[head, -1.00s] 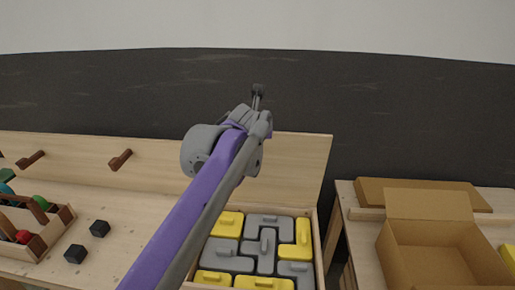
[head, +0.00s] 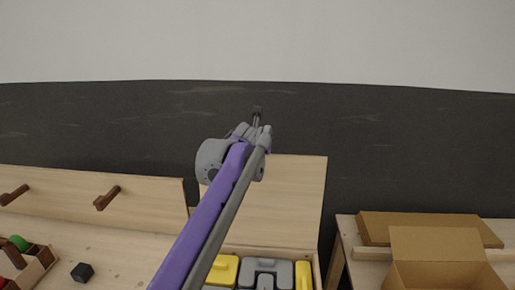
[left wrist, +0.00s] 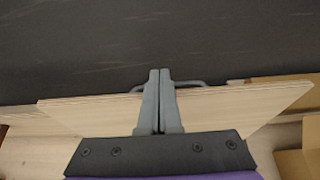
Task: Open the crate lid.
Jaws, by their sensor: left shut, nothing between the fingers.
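The crate (head: 314,268) stands at the bottom of the head view, with its wooden lid (head: 297,195) raised up behind it. Yellow and grey blocks show inside the crate. My left arm reaches across in front of the lid and hides part of it. My left gripper (head: 257,110) is above the lid's top edge in the head view. In the left wrist view its fingers (left wrist: 160,75) are shut together with nothing between them, crossing over the lid's edge (left wrist: 75,108). A grey handle (left wrist: 190,83) shows partly behind the fingers. I cannot tell whether they touch the lid.
A cardboard box (head: 435,245) stands open on a table at the right. A wooden board with brown pegs (head: 106,197) stands at the left. A black cube (head: 82,272) and a wooden tray (head: 38,262) with coloured pieces lie on the left table. A dark wall is behind.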

